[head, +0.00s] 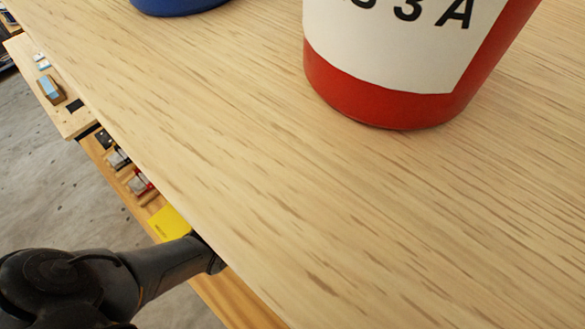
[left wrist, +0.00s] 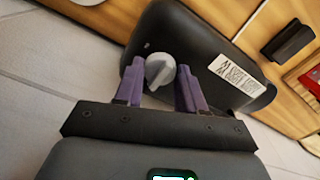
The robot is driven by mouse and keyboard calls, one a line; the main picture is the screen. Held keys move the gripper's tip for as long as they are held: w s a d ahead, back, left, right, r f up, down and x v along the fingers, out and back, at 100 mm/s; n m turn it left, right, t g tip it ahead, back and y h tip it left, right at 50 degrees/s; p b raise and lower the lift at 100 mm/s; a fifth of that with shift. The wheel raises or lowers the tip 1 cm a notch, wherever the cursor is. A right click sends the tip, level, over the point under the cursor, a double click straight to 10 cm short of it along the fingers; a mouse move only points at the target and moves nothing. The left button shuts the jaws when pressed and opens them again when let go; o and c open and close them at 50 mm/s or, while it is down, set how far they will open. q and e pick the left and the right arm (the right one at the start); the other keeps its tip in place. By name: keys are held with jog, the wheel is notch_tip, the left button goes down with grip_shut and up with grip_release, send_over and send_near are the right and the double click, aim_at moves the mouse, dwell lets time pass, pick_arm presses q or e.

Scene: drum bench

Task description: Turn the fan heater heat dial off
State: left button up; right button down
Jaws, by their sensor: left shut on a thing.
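In the left wrist view the fan heater (left wrist: 196,37) is a black, rounded housing with a white printed label (left wrist: 234,74). A light grey round heat dial (left wrist: 160,70) with a raised grip stands out from its near face. My left gripper (left wrist: 160,78) has its two purple fingers on either side of the dial and is shut on it. The dial's setting marks are not readable. In the head view my left arm reaches in at lower left, and its gripper is hidden beyond the table edge. My right gripper is not in view.
In the head view a red container (head: 385,100) with a white label and a blue object (head: 178,4) stand on the wooden table (head: 330,200). Lower wooden shelves lie left of its edge, with a yellow item (head: 168,223). A black block (left wrist: 288,43) is right of the heater.

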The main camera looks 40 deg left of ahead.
pick_arm(q)
jog(key=o, duration=1.1)
jog(key=shift+c, duration=0.2)
